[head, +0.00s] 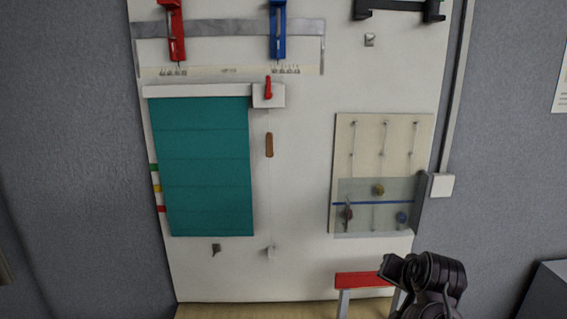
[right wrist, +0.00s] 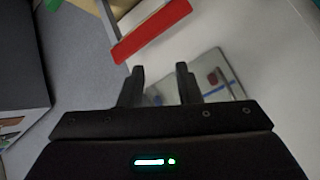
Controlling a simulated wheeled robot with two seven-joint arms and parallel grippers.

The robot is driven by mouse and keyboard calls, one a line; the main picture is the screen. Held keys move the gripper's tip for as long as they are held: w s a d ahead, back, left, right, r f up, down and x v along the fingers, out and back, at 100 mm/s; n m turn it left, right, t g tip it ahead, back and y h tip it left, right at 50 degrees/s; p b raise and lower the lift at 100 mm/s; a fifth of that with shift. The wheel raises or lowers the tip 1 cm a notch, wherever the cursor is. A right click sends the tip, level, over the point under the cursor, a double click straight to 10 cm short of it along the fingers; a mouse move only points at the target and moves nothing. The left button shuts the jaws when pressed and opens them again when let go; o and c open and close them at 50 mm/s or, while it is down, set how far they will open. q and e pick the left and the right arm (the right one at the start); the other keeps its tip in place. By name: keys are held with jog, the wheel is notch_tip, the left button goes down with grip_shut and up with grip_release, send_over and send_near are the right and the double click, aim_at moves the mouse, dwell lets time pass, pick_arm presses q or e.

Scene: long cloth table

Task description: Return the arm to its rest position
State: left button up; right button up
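My right arm comes in at the bottom right of the head view, its dark gripper (head: 392,268) in front of the white board (head: 300,190). It is just right of a red bar (head: 362,280). In the right wrist view the two fingers (right wrist: 160,85) stand apart with nothing between them. Beyond them are the white board, the red bar (right wrist: 150,30) and the clear cover (right wrist: 212,75). My left gripper is not in view.
The board carries a teal blind (head: 205,165), a red lever (head: 268,88), a cord with a wooden toggle (head: 269,145), and a cream peg panel (head: 385,145) with a clear cover (head: 375,190) over its lower part. A dark box (head: 548,290) stands at the lower right.

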jog(key=s+a+f+n+g, duration=0.25)
jog(key=s+f, duration=0.25)
jog(key=s, duration=0.4)
jog(key=s+a+f+n+g, duration=0.1)
jog(key=s+f+n, duration=0.2)
jog(key=s+f, duration=0.45)
jog(key=s+a+f+n+g, duration=0.1)
jog(key=s+f+n+g, duration=0.15)
jog(key=s, duration=0.85)
notch_tip(320, 180, down, 37)
jog(key=s+g+b, duration=0.1)
jog(key=s+b, duration=0.2)
jog(key=b, duration=0.2)
jog(key=s+d+f+g+b, duration=0.1)
jog(key=s+d+f+b, duration=0.2)
jog(key=s+f, duration=1.6)
notch_tip(320, 180, down, 2)
jog(key=shift+d+f+b, duration=0.1)
jog(key=shift+d+b, duration=0.1)
jog(key=shift+b, duration=0.4)
